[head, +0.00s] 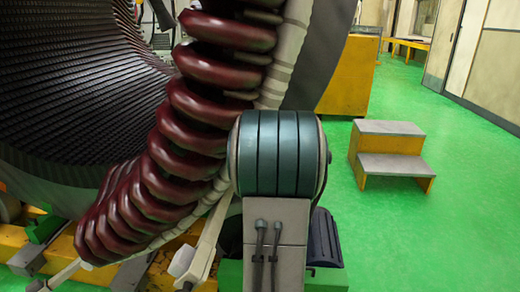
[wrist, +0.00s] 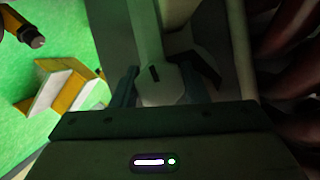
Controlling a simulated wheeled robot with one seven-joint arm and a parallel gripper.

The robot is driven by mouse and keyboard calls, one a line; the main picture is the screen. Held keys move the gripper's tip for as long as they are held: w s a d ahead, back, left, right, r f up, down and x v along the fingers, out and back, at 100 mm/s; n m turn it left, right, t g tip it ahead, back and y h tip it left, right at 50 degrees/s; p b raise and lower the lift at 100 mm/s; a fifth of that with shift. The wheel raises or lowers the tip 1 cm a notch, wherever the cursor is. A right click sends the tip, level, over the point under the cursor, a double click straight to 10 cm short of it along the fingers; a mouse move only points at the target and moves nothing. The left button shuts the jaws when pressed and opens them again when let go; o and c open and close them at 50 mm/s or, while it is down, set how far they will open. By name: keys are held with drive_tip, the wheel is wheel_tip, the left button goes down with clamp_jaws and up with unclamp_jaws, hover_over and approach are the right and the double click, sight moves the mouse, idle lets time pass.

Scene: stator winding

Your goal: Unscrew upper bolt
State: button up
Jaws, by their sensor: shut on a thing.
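In the wrist view, my gripper (wrist: 166,80) has one finger on each side of a pale, faceted bolt head (wrist: 158,92) with a small dark slot mark. My gripper is shut on this bolt head. The bolt's shaft and the finger contact faces are hidden or too dark to make out. The wrist view alone does not show whether it is the upper one. In the head view I cannot make out my gripper or this bolt head.
The large stator (head: 70,100) with dark red coils (head: 160,165) fills the left of the head view. Grey-topped yellow steps (head: 392,150) stand on open green floor (head: 430,235) at right.

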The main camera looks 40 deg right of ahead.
drive_tip(key=shift+f+n+g+b, duration=0.15)
drive_tip(key=shift+n+g+b, duration=0.35)
drive_tip(key=shift+n, duration=0.3)
drive_tip(key=shift+f+n+g+h+b, duration=0.1)
drive_tip(key=shift+n+g+h+b, duration=0.4)
drive_tip(key=shift+b, duration=0.7)
drive_tip(key=shift+n+b, duration=0.5)
drive_tip(key=shift+b, duration=0.55)
drive_tip(key=shift+r+b, duration=0.2)
drive_tip(key=shift+b, duration=0.15)
drive_tip(key=o, duration=1)
drive_tip(key=shift+c, duration=0.2)
